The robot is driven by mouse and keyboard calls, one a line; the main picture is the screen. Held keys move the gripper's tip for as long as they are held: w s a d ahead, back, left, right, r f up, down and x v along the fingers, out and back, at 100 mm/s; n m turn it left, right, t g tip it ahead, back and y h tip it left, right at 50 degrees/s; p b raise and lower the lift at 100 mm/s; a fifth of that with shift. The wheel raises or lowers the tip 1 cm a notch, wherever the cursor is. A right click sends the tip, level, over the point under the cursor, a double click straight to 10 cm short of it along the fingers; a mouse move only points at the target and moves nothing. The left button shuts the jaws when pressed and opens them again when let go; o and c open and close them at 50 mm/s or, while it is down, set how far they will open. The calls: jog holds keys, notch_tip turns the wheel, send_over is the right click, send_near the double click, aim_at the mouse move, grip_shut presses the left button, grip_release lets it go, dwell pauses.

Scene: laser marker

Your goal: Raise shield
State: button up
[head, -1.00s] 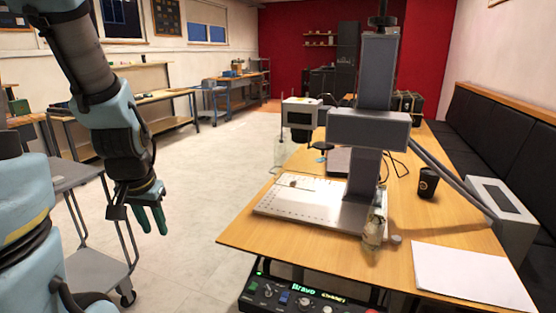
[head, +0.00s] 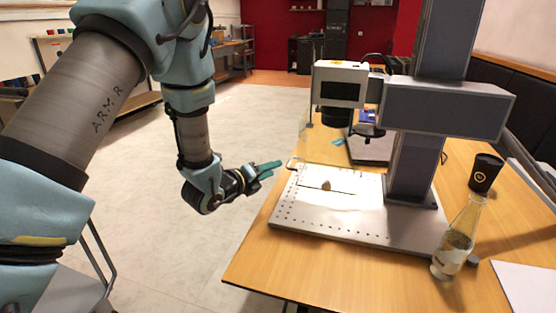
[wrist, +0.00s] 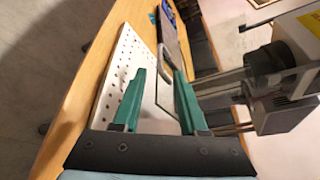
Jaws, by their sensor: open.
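The laser marker's shield looks like a clear panel with a pale handle; the handle (head: 296,164) shows at the left back edge of the white perforated base plate (head: 300,220). In the wrist view the handle (wrist: 165,58) and the thin panel edge lie between or just beyond the fingers. My gripper (head: 270,168) has green fingers, points right and is just left of the handle. In the wrist view my gripper (wrist: 160,78) is open around the line of the shield; I cannot tell whether it touches.
The laser head (head: 340,88) hangs above the plate on a grey column (head: 415,165). A small brown piece (head: 326,185) lies on the plate. A glass bottle (head: 455,240) and a black cup (head: 485,172) stand at the right.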

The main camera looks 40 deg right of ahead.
aim_at(290, 161)
jog(key=p+x, duration=0.3)
jog(key=x, duration=0.7)
jog(key=shift+r, duration=0.1)
grip_shut()
dwell(1.2)
